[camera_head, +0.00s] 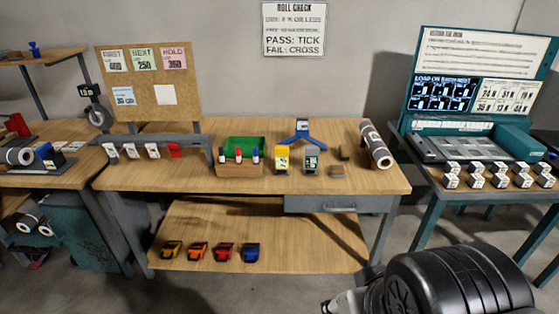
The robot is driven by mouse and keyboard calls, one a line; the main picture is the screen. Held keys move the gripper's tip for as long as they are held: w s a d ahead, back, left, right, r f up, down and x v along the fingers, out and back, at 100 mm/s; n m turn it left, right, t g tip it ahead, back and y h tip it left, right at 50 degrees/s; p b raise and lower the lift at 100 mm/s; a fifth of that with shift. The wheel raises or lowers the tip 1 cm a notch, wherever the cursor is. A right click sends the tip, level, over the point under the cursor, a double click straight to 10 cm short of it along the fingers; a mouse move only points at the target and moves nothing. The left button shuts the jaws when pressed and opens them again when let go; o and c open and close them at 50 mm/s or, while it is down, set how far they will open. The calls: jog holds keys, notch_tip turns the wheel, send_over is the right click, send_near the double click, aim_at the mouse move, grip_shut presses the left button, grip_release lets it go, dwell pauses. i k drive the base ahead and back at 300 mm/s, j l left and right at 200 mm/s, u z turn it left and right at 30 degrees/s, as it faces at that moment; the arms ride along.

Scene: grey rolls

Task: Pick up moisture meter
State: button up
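Two small handheld meters stand side by side on the middle workbench (130,176). One is a yellow meter (282,158) with a pale display, and to its right is a grey meter (311,161) with a dark body and a greenish display. A third device with a small screen (302,127) sits on a blue splayed stand behind them. I cannot read any label that tells which is the moisture meter. My black arm fills the bottom right, well in front of the bench. A small pale and dark part at the bottom edge may belong to my gripper; its fingers cannot be made out.
A green bin (243,146) and a wooden marker holder (238,170) stand left of the meters. Small brown blocks (336,172) and a grey roll (376,146) lie right. Several coloured tools (224,252) rest on the lower shelf. A teal case (515,140) stands right.

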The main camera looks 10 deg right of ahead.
aim_at(282, 153)
jog(key=z, duration=5.5)
jog(key=u, duration=5.45)
jog(key=i+j+u, duration=0.15)
jog(key=i, duration=0.4)
jog(key=l, duration=0.1)
